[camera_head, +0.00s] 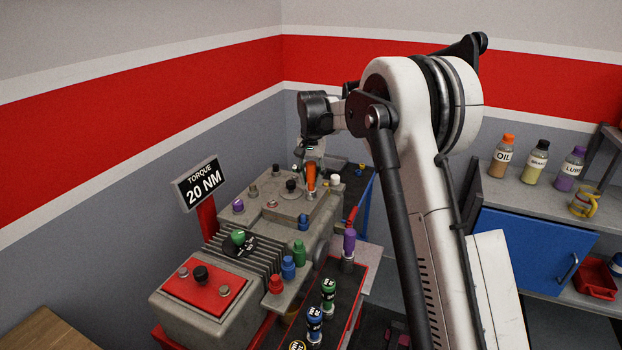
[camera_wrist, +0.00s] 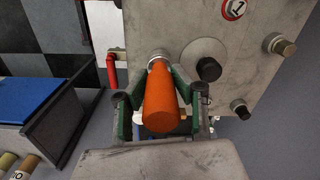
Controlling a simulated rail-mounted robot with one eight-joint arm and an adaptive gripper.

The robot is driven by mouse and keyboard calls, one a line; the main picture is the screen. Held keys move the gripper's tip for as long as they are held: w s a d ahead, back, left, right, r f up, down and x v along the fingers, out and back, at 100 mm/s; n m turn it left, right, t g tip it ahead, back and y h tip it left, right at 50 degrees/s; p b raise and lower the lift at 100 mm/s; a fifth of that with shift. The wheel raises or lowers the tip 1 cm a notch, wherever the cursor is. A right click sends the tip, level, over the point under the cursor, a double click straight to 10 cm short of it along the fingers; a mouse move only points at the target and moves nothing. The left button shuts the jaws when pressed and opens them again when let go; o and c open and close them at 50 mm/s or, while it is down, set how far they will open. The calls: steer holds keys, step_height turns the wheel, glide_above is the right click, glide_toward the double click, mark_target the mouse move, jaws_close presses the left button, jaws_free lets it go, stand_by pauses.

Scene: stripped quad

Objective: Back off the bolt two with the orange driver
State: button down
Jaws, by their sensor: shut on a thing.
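The orange driver (camera_head: 311,176) stands about upright over the far part of the grey engine block (camera_head: 318,238). My gripper (camera_head: 312,160) is shut on it from above. In the wrist view my gripper (camera_wrist: 162,82) has its green-edged fingers on both sides of the driver's orange handle (camera_wrist: 161,106). The metal tip (camera_wrist: 157,57) points at the block near its edge; I cannot tell whether it touches a bolt. No label for bolt two is readable.
A dark round knob (camera_wrist: 208,69) stands close beside the driver. A red-edged tray (camera_head: 335,318) of coloured drivers, including a purple one (camera_head: 348,245), lies in front of the block. A torque sign (camera_head: 199,183) rises at left.

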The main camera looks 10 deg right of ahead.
steer(key=shift+n, duration=1)
steer(key=shift+n+b, duration=0.4)
steer(key=shift+n, duration=0.7)
steer(key=shift+n, duration=1.2)
